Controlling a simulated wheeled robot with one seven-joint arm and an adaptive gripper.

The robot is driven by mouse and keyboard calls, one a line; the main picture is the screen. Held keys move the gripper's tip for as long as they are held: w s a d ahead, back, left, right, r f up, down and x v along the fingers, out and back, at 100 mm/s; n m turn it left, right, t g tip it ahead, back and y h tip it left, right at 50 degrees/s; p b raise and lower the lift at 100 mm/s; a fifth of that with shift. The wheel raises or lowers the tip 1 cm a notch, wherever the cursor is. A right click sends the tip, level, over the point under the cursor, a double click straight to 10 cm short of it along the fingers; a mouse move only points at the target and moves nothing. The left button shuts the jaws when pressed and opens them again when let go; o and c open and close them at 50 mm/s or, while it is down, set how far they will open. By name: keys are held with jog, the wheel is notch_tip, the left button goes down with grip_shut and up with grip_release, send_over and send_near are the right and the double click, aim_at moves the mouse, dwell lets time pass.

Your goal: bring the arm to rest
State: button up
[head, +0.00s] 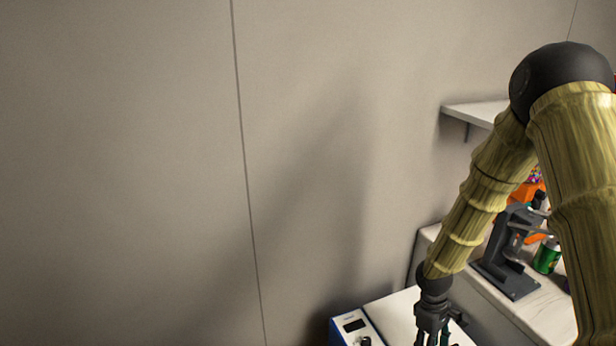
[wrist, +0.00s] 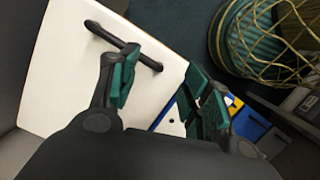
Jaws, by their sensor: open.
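My arm comes in from the right side of the head view, bent at a dark elbow joint, and reaches down to the bottom edge. My gripper (wrist: 165,95) shows in the wrist view with its two green-padded fingers apart and nothing between them. The fingertips are cut off by the bottom edge there. The white surface (wrist: 70,70) with a dark bar handle (wrist: 124,45) lies beyond the fingers in the wrist view.
A counter (head: 545,312) at the right carries a dark microscope-like stand (head: 507,250) and a green can (head: 546,256), close behind my arm. A shelf (head: 474,112) juts from the wall above. A wire basket (wrist: 265,40) stands on the floor. The wall at left is bare.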

jog(key=s+d+f+m+b, duration=0.1)
jog(key=s+d+f+m, duration=0.15)
jog(key=d, duration=0.25)
jog(key=s+a+f+m+y+p, duration=0.2)
jog(key=s+a+f, duration=0.7)
jog(key=s+a, duration=0.35)
jog(key=s+a+f+m+t+p, duration=0.1)
jog(key=s+a+m+t, duration=0.1)
jog(key=s, duration=1.2)
jog(key=shift+s+a+f+m, duration=0.15)
jog(key=shift+a+f+m, duration=0.25)
jog(key=shift+a+m, duration=0.3)
jog(key=shift+c, duration=0.5)
